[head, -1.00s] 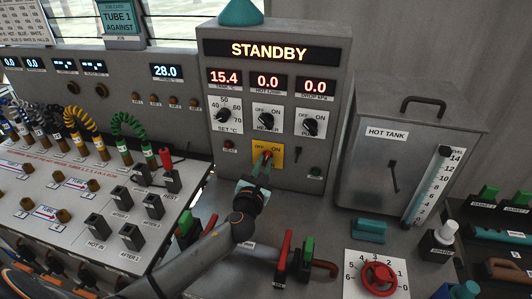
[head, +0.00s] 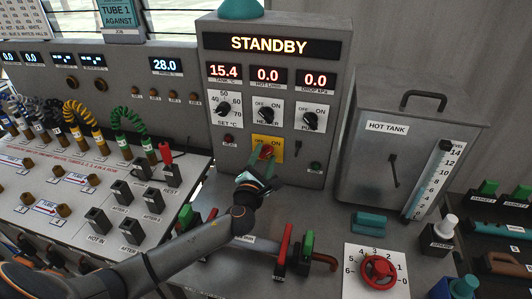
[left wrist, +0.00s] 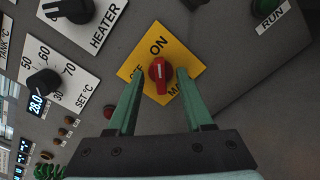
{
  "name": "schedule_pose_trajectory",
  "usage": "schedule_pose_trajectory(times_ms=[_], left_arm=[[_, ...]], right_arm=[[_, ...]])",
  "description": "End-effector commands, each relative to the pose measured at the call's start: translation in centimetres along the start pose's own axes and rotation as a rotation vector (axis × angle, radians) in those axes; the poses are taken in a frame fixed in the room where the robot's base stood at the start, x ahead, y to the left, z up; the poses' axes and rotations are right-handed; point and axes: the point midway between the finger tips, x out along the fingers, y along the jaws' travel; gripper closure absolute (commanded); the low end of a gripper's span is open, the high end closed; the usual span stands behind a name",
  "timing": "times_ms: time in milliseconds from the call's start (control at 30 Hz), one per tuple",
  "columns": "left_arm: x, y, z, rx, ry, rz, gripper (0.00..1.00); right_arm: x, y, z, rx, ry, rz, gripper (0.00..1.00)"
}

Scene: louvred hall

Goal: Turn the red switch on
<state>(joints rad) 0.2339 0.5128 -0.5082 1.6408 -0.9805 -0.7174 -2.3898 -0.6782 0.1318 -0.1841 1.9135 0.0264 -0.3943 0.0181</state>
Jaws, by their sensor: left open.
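The red switch (head: 267,150) is a rotary knob on a yellow plate (head: 277,142) marked OFF and ON, low on the grey front panel. In the left wrist view the red knob (left wrist: 158,73) has its white mark up, toward the word ON on the yellow plate (left wrist: 185,58). My left gripper (head: 264,157) is at the knob. Its two green fingers are apart, one on each side of the knob; I cannot tell whether they touch it. The display (head: 269,46) reads STANDBY. My right gripper is not in view.
Black HEATER (head: 268,121) and PUMP (head: 310,122) knobs sit just above the yellow plate. A red-handled lever (head: 284,248) and a green-handled lever (head: 306,240) stand below on the bench. The hot tank (head: 392,150) stands to the right.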

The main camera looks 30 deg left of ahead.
Motion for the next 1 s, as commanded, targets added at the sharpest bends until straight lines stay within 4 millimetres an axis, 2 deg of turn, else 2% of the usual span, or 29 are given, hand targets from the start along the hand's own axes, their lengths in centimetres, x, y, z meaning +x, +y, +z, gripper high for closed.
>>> schedule_pose_trajectory(times_ms=[167,600,1000], left_arm=[[-0.2,-0.1,0.0,-0.001,0.0,-0.002,0.49],[-3.9,-0.1,0.0,0.0,0.0,-0.002,0.49],[-4.1,0.2,0.2,-0.001,-0.001,-0.001,0.49]], right_arm=[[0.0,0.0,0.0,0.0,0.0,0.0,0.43],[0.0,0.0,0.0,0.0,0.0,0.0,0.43],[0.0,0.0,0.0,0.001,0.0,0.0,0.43]])
